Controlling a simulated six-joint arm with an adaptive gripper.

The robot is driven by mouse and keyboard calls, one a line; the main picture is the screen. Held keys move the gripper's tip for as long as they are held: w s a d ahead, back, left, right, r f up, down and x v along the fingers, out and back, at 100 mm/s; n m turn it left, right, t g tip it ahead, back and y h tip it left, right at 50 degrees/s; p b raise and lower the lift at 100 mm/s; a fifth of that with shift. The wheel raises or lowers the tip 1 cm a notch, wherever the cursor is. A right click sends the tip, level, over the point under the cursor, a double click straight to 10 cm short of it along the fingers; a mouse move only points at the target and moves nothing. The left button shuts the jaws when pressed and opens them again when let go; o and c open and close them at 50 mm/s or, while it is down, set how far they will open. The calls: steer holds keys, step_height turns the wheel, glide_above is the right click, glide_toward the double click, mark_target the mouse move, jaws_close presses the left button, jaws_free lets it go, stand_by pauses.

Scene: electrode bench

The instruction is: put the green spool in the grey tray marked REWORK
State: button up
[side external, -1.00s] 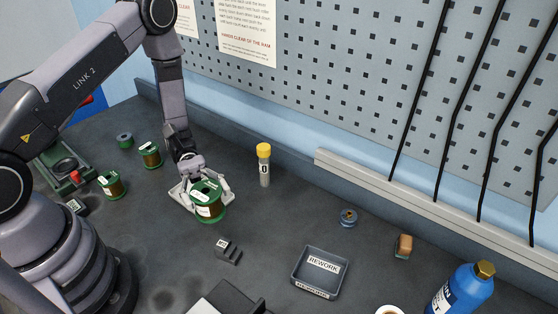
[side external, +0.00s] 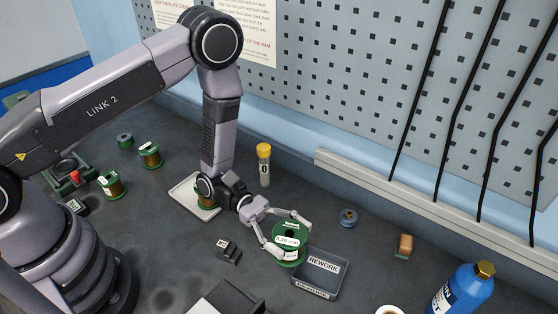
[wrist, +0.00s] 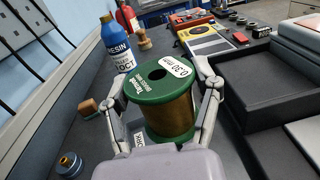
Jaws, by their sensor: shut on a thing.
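The green spool (side external: 289,240), wound with copper-coloured wire and labelled 0.30 mm, is held between the fingers of my gripper (side external: 284,232). In the wrist view the green spool (wrist: 160,88) sits between both fingers of my gripper (wrist: 165,100), its top flange facing the camera. The grey tray marked REWORK (side external: 341,270) lies on the bench, and the spool overlaps its left side in the side view. How high the spool is above the tray is hard to tell. In the wrist view the tray is mostly hidden behind the spool.
A white tray (side external: 182,202) is partly behind my arm. A yellow-capped vial (side external: 264,165) stands behind. A blue-grey small spool (side external: 348,217), a brown block (side external: 404,246) and a blue bottle (side external: 462,292) are to the right. A dark block (side external: 229,250) lies left of the tray.

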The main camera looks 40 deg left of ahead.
steer(key=w+d+f, duration=0.1)
steer(key=f, duration=0.1)
steer(key=w+d+f, duration=0.3)
steer(key=f, duration=0.1)
steer(key=shift+w+d+f, duration=0.15)
steer(key=shift+w+d, duration=0.05)
steer(key=shift+w, duration=0.1)
steer(key=shift+w+d+f, duration=0.1)
steer(key=shift+w+f, duration=0.05)
steer(key=shift+f, duration=1.55)
steer(key=shift+f, duration=0.1)
steer(key=o, duration=1.2)
